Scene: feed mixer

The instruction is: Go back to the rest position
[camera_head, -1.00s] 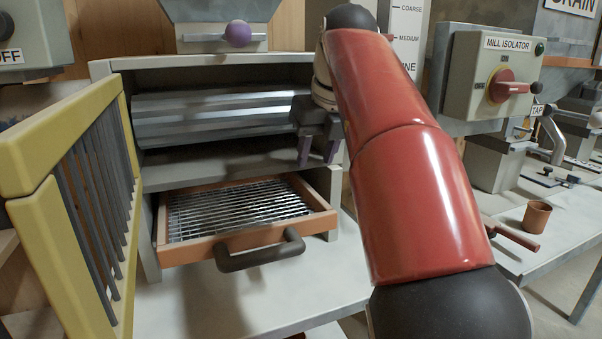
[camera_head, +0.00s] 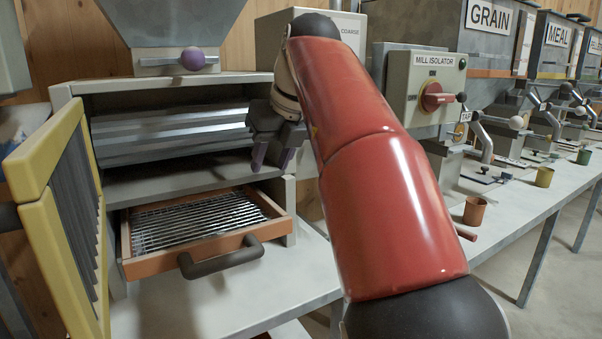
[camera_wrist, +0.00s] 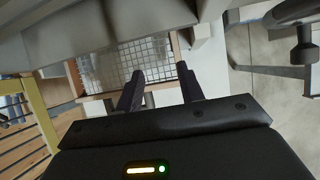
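My gripper (camera_head: 272,158) hangs at the right front of the grey mill housing (camera_head: 66,92), above the right side of the pulled-out sieve drawer. In the wrist view my gripper (camera_wrist: 160,82) has its two dark fingers apart with nothing between them. The sieve drawer (camera_head: 150,264) has an orange-brown frame, a wire mesh and a dark handle (camera_head: 222,258). The drawer also shows beyond the fingers in the wrist view (camera_wrist: 130,60). My red arm covers part of the bench and the wall behind.
A yellow barred guard (camera_head: 62,250) stands swung open at the left. The mill isolator box (camera_head: 425,90) with a red switch is right of my arm. A brown cup (camera_head: 474,210) stands on the bench (camera_head: 535,205). Labelled hoppers line the back right.

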